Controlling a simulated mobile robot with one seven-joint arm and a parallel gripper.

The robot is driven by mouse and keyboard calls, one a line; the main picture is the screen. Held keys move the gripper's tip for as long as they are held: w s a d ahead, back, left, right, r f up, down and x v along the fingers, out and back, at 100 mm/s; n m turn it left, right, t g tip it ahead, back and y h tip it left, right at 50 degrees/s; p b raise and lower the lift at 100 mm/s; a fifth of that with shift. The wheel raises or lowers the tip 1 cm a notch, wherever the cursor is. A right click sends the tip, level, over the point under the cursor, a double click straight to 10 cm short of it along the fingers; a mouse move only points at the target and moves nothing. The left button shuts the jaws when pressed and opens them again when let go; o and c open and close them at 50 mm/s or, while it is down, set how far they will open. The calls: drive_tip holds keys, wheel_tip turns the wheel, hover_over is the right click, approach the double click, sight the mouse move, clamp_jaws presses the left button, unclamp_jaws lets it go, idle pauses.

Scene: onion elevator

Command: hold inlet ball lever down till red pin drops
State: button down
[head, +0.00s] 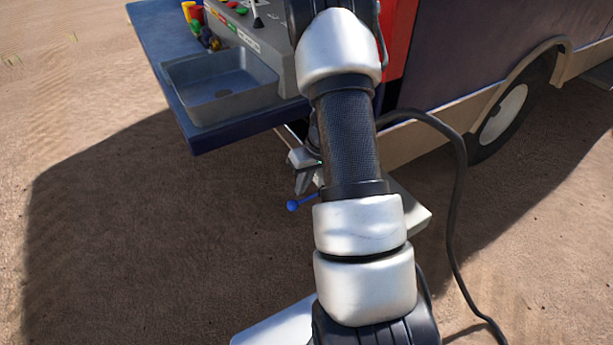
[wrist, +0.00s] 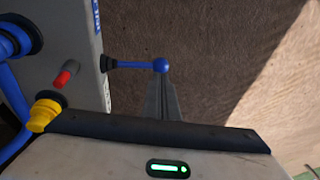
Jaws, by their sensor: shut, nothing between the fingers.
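The inlet lever is a blue rod ending in a blue ball (wrist: 160,65), sticking out from a black boot on a grey box (wrist: 75,55). In the head view the ball (head: 292,205) shows low beside my arm. A red pin (wrist: 65,75) stands out from the box face. My gripper (wrist: 161,82) is shut and empty, its fingertips right at the ball; I cannot tell whether they touch it. In the head view my gripper (head: 302,185) is partly hidden behind my arm, just above the ball.
A yellow knob (wrist: 43,115) and blue hose (wrist: 12,78) sit near the red pin. Above are a grey sink (head: 220,85) in a blue counter (head: 160,40) and a control panel (head: 250,30). A vehicle wheel (head: 500,115) stands right. Sandy ground left is clear.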

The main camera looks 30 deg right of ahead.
sight(295, 202)
drive_tip(key=x, duration=0.5)
drive_tip(key=shift+f+b, duration=0.15)
drive_tip(key=shift+b, duration=0.25)
drive_tip(key=shift+a+f, duration=0.1)
